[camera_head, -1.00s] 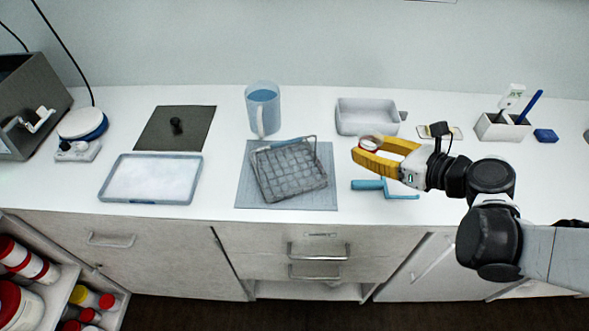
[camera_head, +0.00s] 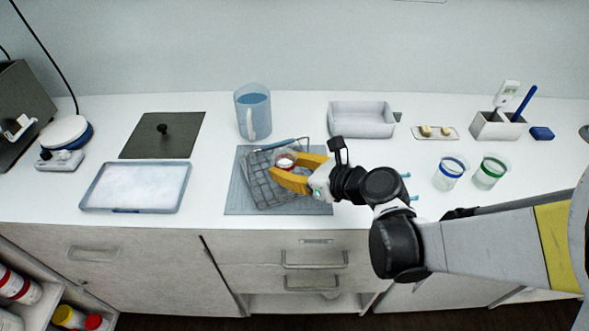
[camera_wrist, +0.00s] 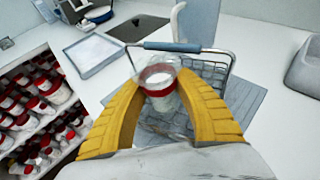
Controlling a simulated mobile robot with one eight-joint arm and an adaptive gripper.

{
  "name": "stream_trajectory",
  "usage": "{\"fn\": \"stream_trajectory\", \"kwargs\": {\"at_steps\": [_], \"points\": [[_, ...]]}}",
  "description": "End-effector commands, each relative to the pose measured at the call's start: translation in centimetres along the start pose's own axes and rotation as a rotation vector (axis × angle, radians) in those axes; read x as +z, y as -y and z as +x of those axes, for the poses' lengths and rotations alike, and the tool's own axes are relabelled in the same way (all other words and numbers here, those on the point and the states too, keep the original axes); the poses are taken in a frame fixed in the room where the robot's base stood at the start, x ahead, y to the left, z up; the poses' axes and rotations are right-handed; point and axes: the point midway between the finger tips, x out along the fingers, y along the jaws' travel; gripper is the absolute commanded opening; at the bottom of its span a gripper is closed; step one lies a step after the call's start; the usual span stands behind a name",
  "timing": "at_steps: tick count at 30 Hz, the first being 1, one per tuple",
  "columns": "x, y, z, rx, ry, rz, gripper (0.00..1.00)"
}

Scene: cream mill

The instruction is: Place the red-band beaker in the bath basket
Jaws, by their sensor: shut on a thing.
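The red-band beaker (camera_wrist: 159,88) is clear with a red band and white contents. My gripper (camera_head: 288,172) has its yellow fingers shut on it, one on each side; the beaker also shows in the head view (camera_head: 285,160). The wire bath basket (camera_head: 262,190) sits on a grey mat on the counter, its blue-grip handle raised at the back. In the head view the beaker overlaps the basket's right part. In the wrist view the basket (camera_wrist: 213,72) is behind and around the beaker. I cannot tell whether the beaker touches the basket floor. My fingers hide part of the basket.
The grey mat (camera_head: 236,203) lies under the basket. A jug (camera_head: 252,113) of blue liquid stands behind it. A white-filled tray (camera_head: 135,187) is to the left. Blue-band (camera_head: 448,172) and green-band (camera_head: 490,172) beakers stand to the right, near my arm. A grey tub (camera_head: 360,120) is at the back.

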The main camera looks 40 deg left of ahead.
Motion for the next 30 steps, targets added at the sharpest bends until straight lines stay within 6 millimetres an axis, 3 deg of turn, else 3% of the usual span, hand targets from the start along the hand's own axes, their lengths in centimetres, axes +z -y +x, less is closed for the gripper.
{"fn": "stream_trajectory", "kwargs": {"at_steps": [6,17,18,20,30], "points": [[-3.3,0.1,1.4,0.000,0.000,0.000,0.04],[-3.5,0.0,1.4,0.000,0.000,0.000,0.04],[-3.6,0.1,1.4,0.000,0.000,0.000,0.39],[-3.5,0.0,1.4,0.000,0.000,0.000,0.56],[-3.3,0.0,1.3,0.000,0.000,0.000,0.56]]}}
